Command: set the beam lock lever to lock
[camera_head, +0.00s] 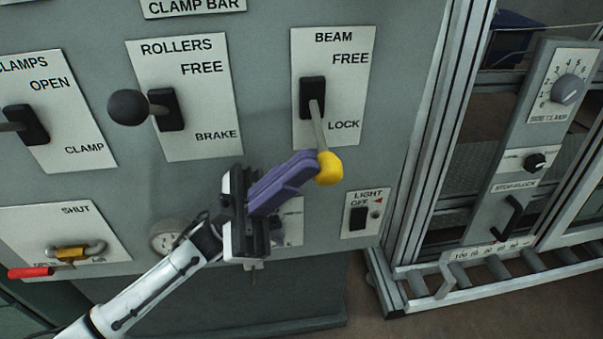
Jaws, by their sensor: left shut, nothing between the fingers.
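The beam lock lever has a yellow knob (329,169) on a thin metal shaft that comes out of a black slot (312,97) on the white BEAM plate (353,85). FREE is printed at the top of the plate and LOCK lower down. The shaft slants down in the picture, and the knob shows below the LOCK word. My left gripper (311,165) is shut, with its purple fingers together. Its fingertips are at the left side of the knob and look to touch it; nothing shows between them. My right gripper is not in view.
Left of the BEAM plate, the rollers lever with a black knob (128,107) sticks out from the panel. A light switch (358,218) sits below right. An aluminium frame post (436,130) stands to the right.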

